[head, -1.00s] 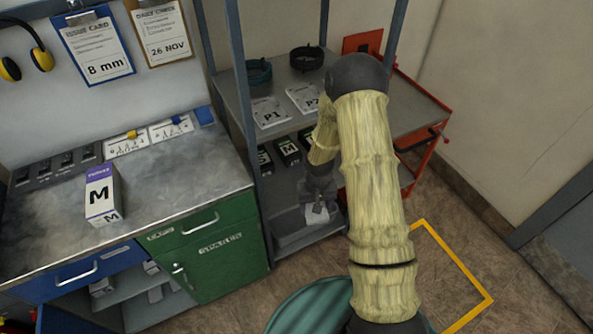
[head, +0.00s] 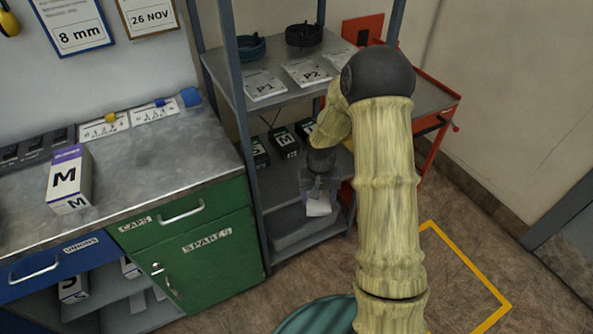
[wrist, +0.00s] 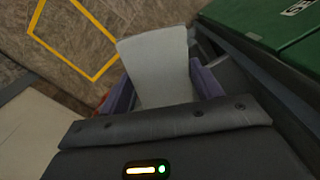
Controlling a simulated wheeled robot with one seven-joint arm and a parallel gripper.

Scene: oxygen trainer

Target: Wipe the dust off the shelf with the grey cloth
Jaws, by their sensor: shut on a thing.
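My gripper (head: 320,186) is shut on the pale grey cloth (head: 318,205), which sticks out beyond the fingers. The cloth also shows in the wrist view (wrist: 157,62), between the purple-grey fingers. The grey metal shelf rack (head: 228,82) stands behind my arm. The gripper is in front of its lower part, near the middle shelf (head: 276,186) and above the bottom shelf (head: 300,236) in the picture. I cannot tell whether the cloth touches a shelf. Dust cannot be made out, and my arm hides the rack's right part.
Dark boxes (head: 284,142) stand on the middle shelf. The top shelf holds packets P1 (head: 264,84) and P2 (head: 306,72) and dark coils (head: 304,35). A green cabinet (head: 205,255) is left of the rack, a red cart (head: 440,118) right. Floor inside the yellow line (head: 468,262) looks clear.

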